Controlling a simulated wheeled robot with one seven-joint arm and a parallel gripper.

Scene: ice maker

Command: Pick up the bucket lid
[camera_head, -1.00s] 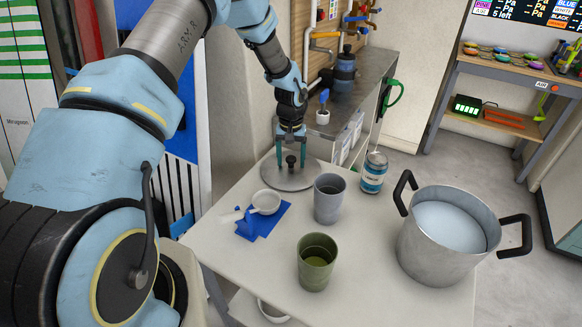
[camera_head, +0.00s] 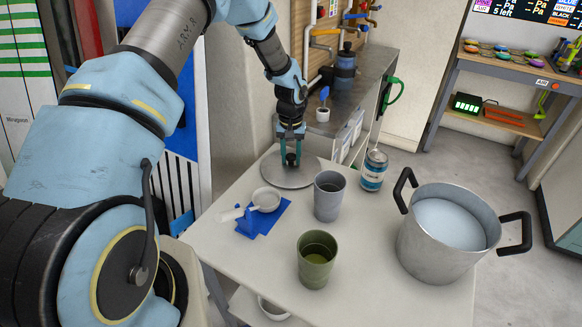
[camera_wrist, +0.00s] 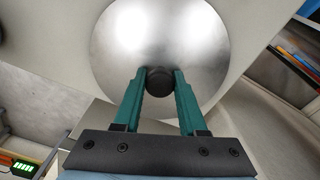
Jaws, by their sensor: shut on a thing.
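The bucket lid (camera_head: 275,174) is a round, shiny metal disc with a dark knob at its centre. It lies at the far left corner of the white table in the head view. My gripper (camera_head: 291,163) is above it with its green fingers shut on the dark knob. In the wrist view, the lid (camera_wrist: 195,40) lies below the fingers and my gripper (camera_wrist: 160,78) has one finger on each side of the knob. I cannot tell whether the lid is touching the table. The bucket (camera_head: 412,252) is a large metal pot with black handles at the table's right, holding something pale.
A grey cup (camera_head: 329,204), a green cup (camera_head: 314,270), a can (camera_head: 373,172) and a small white scoop (camera_head: 266,199) on a blue piece stand on the white table (camera_head: 360,295). A counter with a blue bottle (camera_head: 345,70) is behind the lid.

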